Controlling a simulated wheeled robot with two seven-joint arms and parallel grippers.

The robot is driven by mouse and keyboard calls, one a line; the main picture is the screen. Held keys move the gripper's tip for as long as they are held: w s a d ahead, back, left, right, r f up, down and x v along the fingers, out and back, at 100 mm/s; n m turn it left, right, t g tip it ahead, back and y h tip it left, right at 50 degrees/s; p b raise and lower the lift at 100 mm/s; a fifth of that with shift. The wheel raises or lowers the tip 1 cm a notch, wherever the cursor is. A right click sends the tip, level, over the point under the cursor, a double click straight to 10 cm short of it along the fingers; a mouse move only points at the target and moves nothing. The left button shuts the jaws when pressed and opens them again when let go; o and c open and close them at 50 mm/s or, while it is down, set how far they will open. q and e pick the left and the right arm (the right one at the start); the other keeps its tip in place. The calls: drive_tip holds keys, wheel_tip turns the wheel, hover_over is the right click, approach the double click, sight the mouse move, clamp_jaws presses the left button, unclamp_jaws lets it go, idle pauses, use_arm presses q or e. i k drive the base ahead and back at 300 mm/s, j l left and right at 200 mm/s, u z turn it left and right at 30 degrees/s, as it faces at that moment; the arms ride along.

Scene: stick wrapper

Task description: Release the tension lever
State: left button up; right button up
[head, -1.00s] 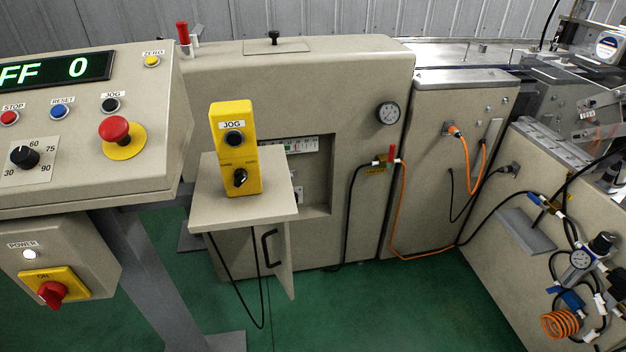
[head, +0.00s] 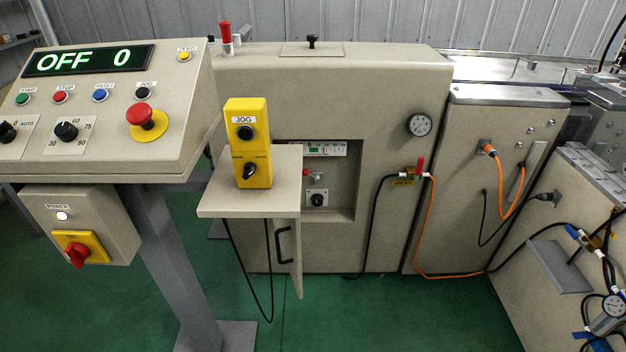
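No part carries a readable tension lever label. A red upright lever (head: 225,36) stands on the top left of the beige machine cabinet (head: 385,75). A small red handle (head: 420,166) stands upright on an air valve at the cabinet's right edge, with an orange tube and a black tube at it. A black knob (head: 312,41) stands on a plate on the cabinet top. Neither of my grippers shows in the head view.
A control panel (head: 100,170) reading OFF 0 is at left, above a power box (head: 115,215). A yellow JOG box (head: 262,120) stands on a small shelf (head: 220,208) before the cabinet's recess. A gauge (head: 419,124) is at right. Green floor (head: 370,320) is clear in front.

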sight(305, 172)
drive_tip(key=i+l+u, duration=0.1)
drive_tip(key=i+l, duration=0.9)
drive_tip(key=l, duration=0.15)
